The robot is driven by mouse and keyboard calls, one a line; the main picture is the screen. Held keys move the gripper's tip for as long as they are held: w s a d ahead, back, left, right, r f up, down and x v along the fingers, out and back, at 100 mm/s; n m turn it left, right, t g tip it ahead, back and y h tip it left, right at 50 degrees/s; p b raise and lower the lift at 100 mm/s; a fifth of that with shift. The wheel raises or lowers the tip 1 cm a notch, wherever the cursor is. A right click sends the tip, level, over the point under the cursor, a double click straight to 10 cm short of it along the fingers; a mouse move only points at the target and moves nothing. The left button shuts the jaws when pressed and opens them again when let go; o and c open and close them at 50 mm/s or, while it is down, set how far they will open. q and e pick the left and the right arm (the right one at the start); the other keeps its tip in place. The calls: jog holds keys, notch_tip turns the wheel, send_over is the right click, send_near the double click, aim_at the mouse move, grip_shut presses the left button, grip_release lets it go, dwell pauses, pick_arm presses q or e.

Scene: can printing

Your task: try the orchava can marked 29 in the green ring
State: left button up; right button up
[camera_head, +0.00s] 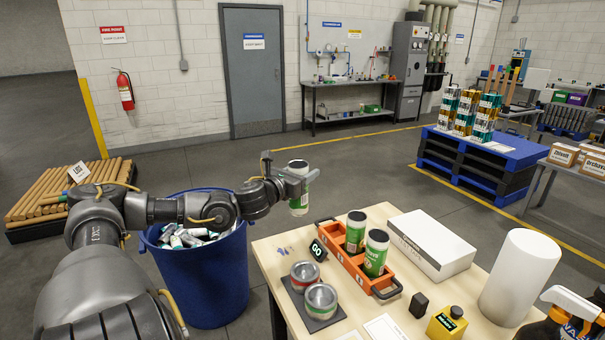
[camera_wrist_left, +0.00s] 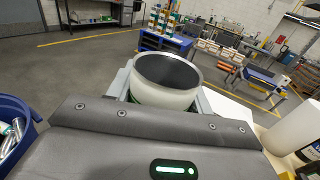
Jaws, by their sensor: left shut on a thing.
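My left gripper (camera_head: 297,179) is shut on a white and green can (camera_head: 299,203). It holds the can upright in the air between the blue bin and the table. In the left wrist view the can (camera_wrist_left: 165,98) shows its dark open top between the fingers; no number is readable. The green ring (camera_head: 321,301) and the red ring (camera_head: 305,274) sit on a dark plate near the table's left edge, right of and below the held can. Two more green and white cans (camera_head: 355,232) (camera_head: 376,253) stand in an orange carrier. My right gripper is not in view.
The orange carrier (camera_head: 345,257) and a small black GO sign (camera_head: 318,249) stand beside the rings. A blue bin (camera_head: 205,278) full of cans is left of the table.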

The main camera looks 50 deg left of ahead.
aim_at(303, 162)
pick_arm(q)
jog(key=shift+r+p, duration=2.15)
jog(key=shift+r, duration=0.35)
jog(key=shift+f, duration=0.1)
